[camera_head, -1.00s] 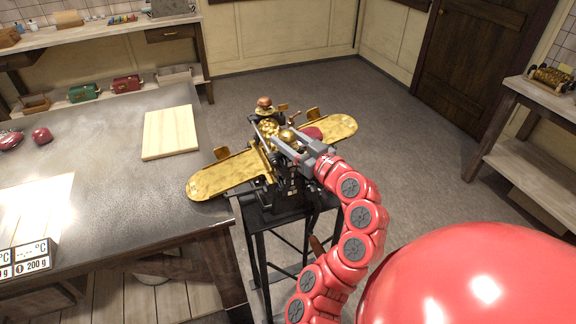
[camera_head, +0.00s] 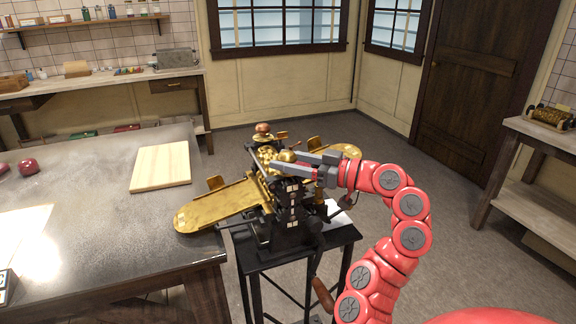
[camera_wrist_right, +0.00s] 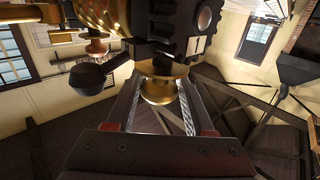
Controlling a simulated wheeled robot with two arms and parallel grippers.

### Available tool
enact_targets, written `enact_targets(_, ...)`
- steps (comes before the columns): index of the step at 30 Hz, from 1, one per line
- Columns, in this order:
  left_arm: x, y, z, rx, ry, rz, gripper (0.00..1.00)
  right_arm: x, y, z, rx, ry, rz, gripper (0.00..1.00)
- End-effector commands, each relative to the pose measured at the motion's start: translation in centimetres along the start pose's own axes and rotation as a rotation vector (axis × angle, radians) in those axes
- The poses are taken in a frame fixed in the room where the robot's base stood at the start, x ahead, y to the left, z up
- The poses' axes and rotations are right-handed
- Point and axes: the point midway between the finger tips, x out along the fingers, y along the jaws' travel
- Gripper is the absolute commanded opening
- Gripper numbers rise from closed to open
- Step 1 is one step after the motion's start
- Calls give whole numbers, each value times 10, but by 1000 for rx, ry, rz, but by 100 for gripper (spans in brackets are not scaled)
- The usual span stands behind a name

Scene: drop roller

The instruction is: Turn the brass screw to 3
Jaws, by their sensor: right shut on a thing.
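The drop roller (camera_head: 290,215) is a black and brass machine on a black stand, with a long brass tray (camera_head: 222,205) reaching to the left. My right gripper (camera_head: 277,164) comes in from the right at the top of the machine. In the right wrist view its fingers are shut on the round brass screw head (camera_wrist_right: 162,92), under a black toothed part. White marks (camera_head: 291,190) show on the machine's front, too small to read. My left gripper is not in view.
A dark-topped table (camera_head: 100,215) with a wooden board (camera_head: 161,166) stands close on the left of the machine. A wooden side bench (camera_head: 535,180) stands at the right. The floor behind the machine is clear.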

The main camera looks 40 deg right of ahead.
Motion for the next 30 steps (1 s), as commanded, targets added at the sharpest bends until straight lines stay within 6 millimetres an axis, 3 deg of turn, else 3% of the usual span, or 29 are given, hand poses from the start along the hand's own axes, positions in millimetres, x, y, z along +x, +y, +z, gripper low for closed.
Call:
enact_targets(12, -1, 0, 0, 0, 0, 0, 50, 0, 0, 0, 0, 1, -6, 0)
enact_targets(13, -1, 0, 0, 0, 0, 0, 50, 0, 0, 0, 0, 1, -6, 55)
enact_targets(18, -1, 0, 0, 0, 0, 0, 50, 0, 0, -1, -1, 1, -5, 84)
enact_targets(30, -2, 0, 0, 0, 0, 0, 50, -8, 1, 0, 0, 1, -2, 84)
